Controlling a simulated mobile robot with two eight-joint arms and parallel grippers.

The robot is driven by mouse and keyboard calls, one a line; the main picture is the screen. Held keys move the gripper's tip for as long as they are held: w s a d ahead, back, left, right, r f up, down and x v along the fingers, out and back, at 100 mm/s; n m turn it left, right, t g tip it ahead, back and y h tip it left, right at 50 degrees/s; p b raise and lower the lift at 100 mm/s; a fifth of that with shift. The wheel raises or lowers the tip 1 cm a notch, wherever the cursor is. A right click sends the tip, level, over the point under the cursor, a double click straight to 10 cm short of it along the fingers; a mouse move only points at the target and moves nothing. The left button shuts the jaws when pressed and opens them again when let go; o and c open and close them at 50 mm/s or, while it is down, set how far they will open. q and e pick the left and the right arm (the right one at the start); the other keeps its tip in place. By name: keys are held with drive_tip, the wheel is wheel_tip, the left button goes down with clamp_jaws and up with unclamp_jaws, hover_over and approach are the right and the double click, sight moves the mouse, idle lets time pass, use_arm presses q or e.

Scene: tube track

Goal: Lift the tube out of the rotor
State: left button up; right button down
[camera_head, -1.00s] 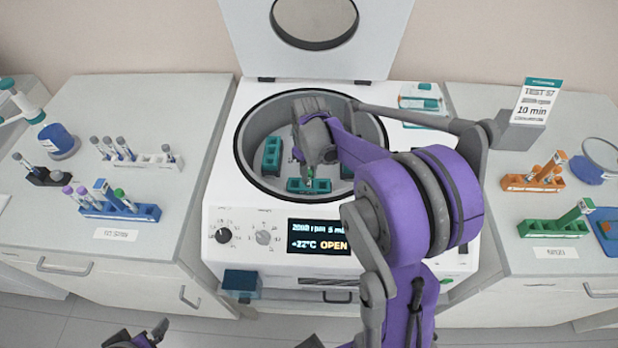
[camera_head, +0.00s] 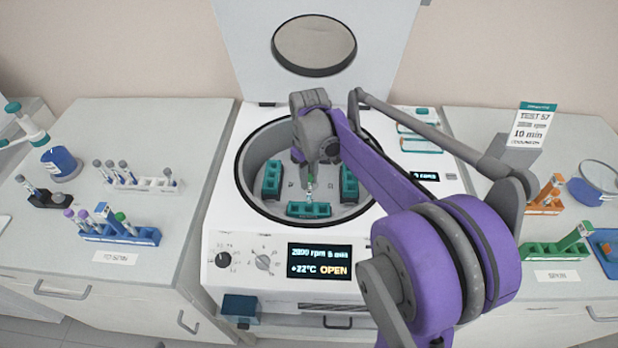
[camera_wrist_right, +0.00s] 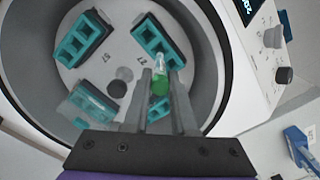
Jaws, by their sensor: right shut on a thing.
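A clear tube with a green cap (camera_wrist_right: 160,82) is between the fingers of my right gripper (camera_wrist_right: 163,92). In the head view, the right gripper (camera_head: 310,178) points down inside the open centrifuge bowl, shut on the tube (camera_head: 309,191) near its cap. The tube stands roughly upright over the front teal bucket (camera_head: 308,210) of the rotor (camera_head: 335,208). Much of its body shows above the bucket; I cannot tell whether its tip is fully clear. In the wrist view, the teal bucket (camera_wrist_right: 150,32) lies beyond the tube's tip. My left gripper is not in view.
The bowl wall (camera_head: 252,168) surrounds the gripper, and the raised lid (camera_head: 390,40) stands behind. More teal buckets (camera_head: 271,178) sit in the rotor. A blue rack (camera_head: 118,234) is on the left bench, and a green rack (camera_head: 545,250) on the right.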

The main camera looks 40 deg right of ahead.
drive_tip(key=shift+r+p, duration=0.95)
drive_tip(key=shift+r, duration=1.3)
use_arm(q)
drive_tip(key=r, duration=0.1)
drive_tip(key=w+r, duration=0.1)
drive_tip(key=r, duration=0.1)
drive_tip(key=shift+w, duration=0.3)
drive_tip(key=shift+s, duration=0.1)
use_arm(e)
drive_tip(key=shift+f, duration=0.1)
